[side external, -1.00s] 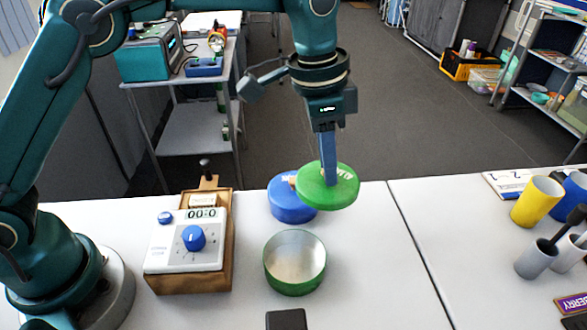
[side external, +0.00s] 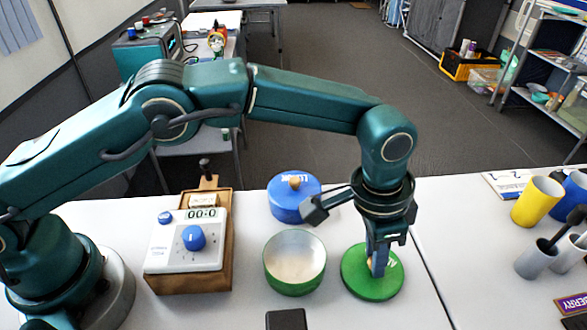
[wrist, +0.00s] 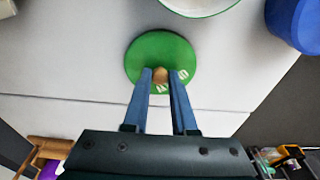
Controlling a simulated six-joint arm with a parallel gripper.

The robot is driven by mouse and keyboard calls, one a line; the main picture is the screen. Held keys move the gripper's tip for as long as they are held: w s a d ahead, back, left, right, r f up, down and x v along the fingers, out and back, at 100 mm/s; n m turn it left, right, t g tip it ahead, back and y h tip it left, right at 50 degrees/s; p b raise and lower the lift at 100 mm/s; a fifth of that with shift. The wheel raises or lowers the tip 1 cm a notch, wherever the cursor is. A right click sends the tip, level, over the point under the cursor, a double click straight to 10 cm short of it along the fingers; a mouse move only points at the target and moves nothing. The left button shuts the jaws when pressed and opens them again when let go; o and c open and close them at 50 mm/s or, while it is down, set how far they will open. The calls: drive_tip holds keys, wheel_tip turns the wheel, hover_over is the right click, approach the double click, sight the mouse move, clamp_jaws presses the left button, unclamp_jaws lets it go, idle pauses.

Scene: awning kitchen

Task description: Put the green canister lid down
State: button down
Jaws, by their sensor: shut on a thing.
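The green canister lid (side external: 358,279) is a flat round disc with a small wooden knob, low at the white table, right of the open green canister (side external: 294,264). I cannot tell whether its underside touches the table. My gripper (side external: 378,264) points down from above and is shut on the knob. In the wrist view the blue fingers of my gripper (wrist: 160,80) stand on either side of the knob, with the green lid (wrist: 150,48) beneath them. The green canister is empty and uncovered.
A blue canister with its lid on (side external: 291,206) stands behind the green one. A kitchen timer (side external: 190,240) on a wooden box stands to the left. Yellow (side external: 538,203) and grey cups are at the right. The table around the lid is clear.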

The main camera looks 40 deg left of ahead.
drive_tip(key=shift+f, duration=0.3)
drive_tip(key=shift+f, duration=0.1)
drive_tip(key=c, duration=0.7)
unclamp_jaws()
